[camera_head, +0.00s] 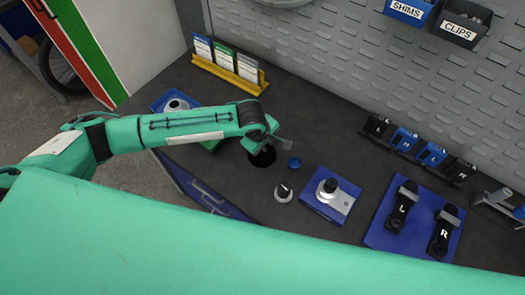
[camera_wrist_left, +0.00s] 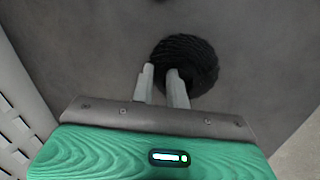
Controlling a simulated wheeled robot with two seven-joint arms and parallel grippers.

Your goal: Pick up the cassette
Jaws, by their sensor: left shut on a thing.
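The cassette, a dark ribbed round piece, shows in the wrist view (camera_wrist_left: 203,58) and as a black disc in the head view (camera_head: 262,158). My left gripper (camera_wrist_left: 161,72) is shut on it, one finger at its left edge and the other reaching over its dark face. In the head view the left gripper (camera_head: 272,146) is over the disc, and part of the disc is hidden by it. Whether the cassette touches the bench or hangs just above it I cannot tell. My right gripper is not in view.
On the dark bench (camera_head: 335,165) are a small blue cap (camera_head: 294,163), a grey round part (camera_head: 283,194) and a blue tray (camera_head: 325,208). A blue mat (camera_head: 384,237) bears parts marked L and R. A yellow card rack (camera_head: 225,76) stands behind, before a perforated wall (camera_head: 330,60).

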